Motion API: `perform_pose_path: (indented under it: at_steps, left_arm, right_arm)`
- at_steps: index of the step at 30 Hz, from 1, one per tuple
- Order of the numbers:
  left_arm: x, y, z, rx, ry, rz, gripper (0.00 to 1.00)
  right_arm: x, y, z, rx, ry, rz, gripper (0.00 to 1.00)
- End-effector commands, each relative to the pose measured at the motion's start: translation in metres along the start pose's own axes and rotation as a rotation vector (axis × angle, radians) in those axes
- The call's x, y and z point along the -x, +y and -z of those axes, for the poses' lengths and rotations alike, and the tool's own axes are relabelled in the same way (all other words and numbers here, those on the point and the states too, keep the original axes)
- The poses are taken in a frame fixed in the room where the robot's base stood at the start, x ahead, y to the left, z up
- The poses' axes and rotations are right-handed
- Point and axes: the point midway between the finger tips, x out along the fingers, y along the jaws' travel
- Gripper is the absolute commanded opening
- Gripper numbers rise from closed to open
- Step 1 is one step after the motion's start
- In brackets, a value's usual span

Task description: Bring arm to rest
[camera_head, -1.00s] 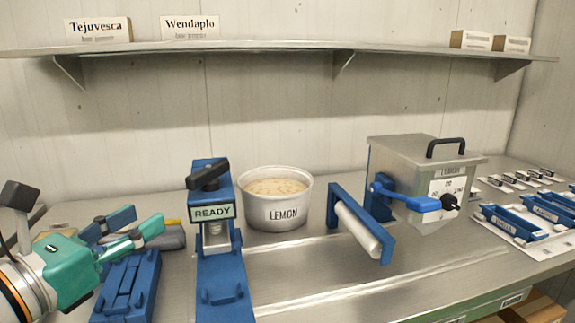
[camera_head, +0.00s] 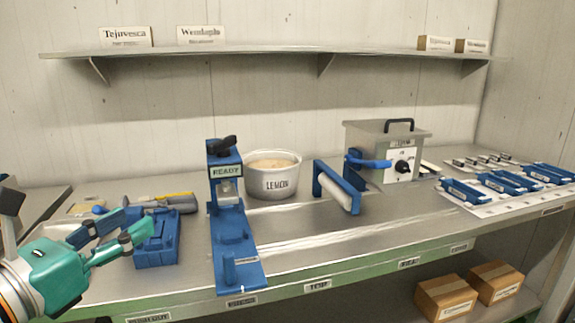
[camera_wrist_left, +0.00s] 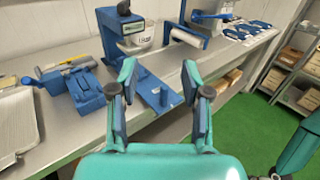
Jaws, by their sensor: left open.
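My left gripper (camera_head: 133,222) is at the left of the head view, its teal fingers spread and empty. It is in front of a blue fixture (camera_head: 157,245) on the bench and looks apart from it, though part of the fixture is hidden behind a finger. In the left wrist view the open fingers (camera_wrist_left: 160,78) have nothing between them, and they point toward the bench edge and the blue press stand (camera_wrist_left: 118,35). A teal arm part shows at the lower right of that view. My right gripper cannot be made out.
Blue trays (camera_head: 507,182) lie at right. Cardboard boxes (camera_head: 445,297) sit below. Green floor shows in the wrist view.

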Motion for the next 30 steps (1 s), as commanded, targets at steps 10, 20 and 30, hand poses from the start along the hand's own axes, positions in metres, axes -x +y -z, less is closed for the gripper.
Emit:
perform_pose_path:
  at_steps: [10,20,30]
  left_arm:
    - [-0.038,0.006,0.038,0.054,0.130,0.019,0.48]
    - [-0.077,-0.006,0.151,0.082,0.416,0.102,0.48]
    - [-0.024,-0.063,0.376,-0.254,0.965,0.483,0.48]
  right_arm:
    - [0.019,-0.007,0.000,0.000,0.001,0.000,0.94]
    - [0.041,-0.015,0.000,0.000,0.000,0.000,0.94]
    - [0.076,-0.028,0.000,0.000,0.000,0.000,0.94]
